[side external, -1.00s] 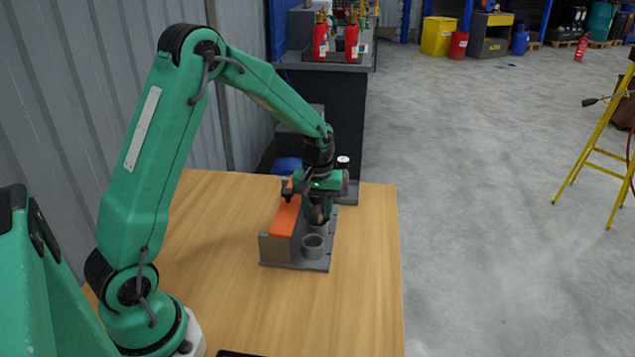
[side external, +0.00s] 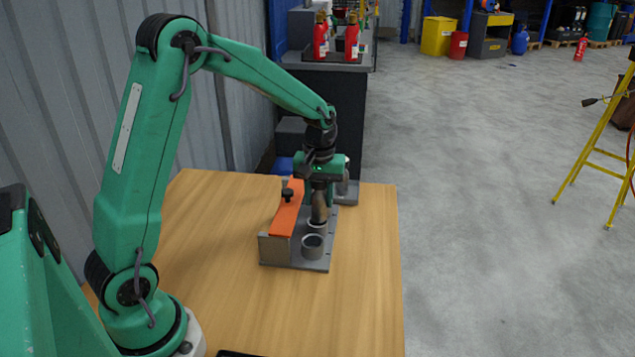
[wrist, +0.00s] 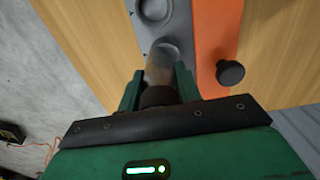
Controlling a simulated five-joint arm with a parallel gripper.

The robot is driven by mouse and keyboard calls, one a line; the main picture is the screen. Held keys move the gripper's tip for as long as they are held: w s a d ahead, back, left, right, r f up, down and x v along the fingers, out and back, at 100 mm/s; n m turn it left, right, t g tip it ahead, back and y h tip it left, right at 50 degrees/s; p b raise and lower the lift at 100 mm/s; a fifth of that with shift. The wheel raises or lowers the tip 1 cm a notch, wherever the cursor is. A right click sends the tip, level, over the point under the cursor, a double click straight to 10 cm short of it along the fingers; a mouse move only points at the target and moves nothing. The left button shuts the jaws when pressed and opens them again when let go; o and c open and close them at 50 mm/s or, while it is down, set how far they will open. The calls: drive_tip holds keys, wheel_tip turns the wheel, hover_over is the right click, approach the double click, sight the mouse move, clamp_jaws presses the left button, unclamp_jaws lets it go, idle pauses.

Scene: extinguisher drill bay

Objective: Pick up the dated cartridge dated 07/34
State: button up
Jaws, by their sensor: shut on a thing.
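A dull brown-grey cartridge (side external: 319,207) stands upright over a socket of the grey fixture (side external: 316,264), seen in the side external view. My gripper (side external: 317,190) is shut on it from above. In the wrist view the cartridge (wrist: 158,72) lies between the two green fingers, its lower end at the grey socket plate. I cannot tell whether that end is still inside the socket. No date can be read on it. Another socket (side external: 312,245), nearer the camera, is empty.
An orange-topped block (side external: 286,212) with a black knob (side external: 287,194) runs along the left of the sockets. A grey cylindrical thing stands behind my gripper, partly hidden. The wooden table (side external: 220,275) is otherwise largely clear.

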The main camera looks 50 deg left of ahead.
drive_tip(key=s+d+r, duration=0.3)
drive_tip(key=d+r, duration=0.3)
drive_tip(key=d, duration=0.4)
drive_tip(key=shift+s, duration=0.15)
drive_tip(key=shift+r, duration=0.1)
